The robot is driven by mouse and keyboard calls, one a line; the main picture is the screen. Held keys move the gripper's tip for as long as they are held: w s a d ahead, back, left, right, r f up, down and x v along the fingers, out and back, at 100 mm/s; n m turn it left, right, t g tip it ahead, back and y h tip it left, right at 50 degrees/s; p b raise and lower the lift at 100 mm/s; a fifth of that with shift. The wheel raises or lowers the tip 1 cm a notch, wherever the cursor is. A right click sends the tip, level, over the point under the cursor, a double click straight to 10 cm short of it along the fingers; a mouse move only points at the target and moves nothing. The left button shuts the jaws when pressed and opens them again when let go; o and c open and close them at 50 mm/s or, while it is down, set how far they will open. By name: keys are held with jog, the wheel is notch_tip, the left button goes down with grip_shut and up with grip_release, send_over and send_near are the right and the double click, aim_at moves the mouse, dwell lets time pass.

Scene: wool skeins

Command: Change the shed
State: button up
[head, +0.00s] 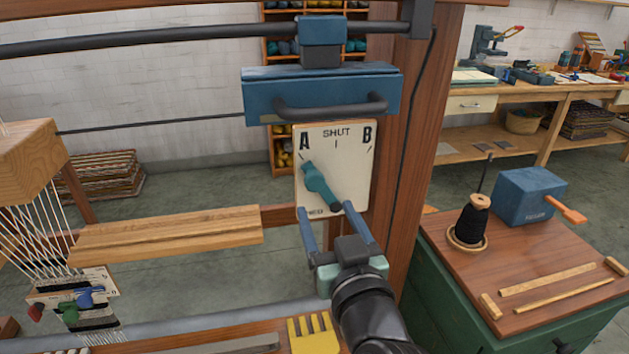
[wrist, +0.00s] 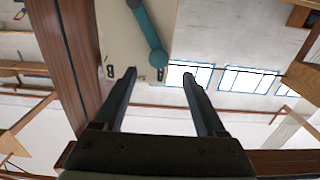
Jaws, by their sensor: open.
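A cream dial plate (head: 356,172) marked A, SHUT and B is fixed beside the loom's brown post. A teal lever (head: 316,180) is mounted on it, slanted, with its broad upper end toward A and its narrow end toward the lower right. My gripper (head: 327,211) is open just below the plate, its two blue fingers spread on either side of the lever's lower end. In the wrist view, the lever (wrist: 147,32) ends just beyond and between the open fingertips (wrist: 158,75). Nothing is between the fingers' inner faces; whether they touch the plate I cannot tell.
A blue bar with a dark handle (head: 330,104) sits right above the plate. The brown post (head: 408,150) stands close on the right, and a wooden beam (head: 170,236) lies left. A green cabinet (head: 450,285) with a black spool (head: 471,228) stands right.

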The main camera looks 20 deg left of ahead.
aim_at(316, 186)
jog(key=x, duration=0.9)
jog(key=shift+w+a, duration=0.1)
jog(key=shift+w, duration=0.15)
grip_shut()
dwell(1.0)
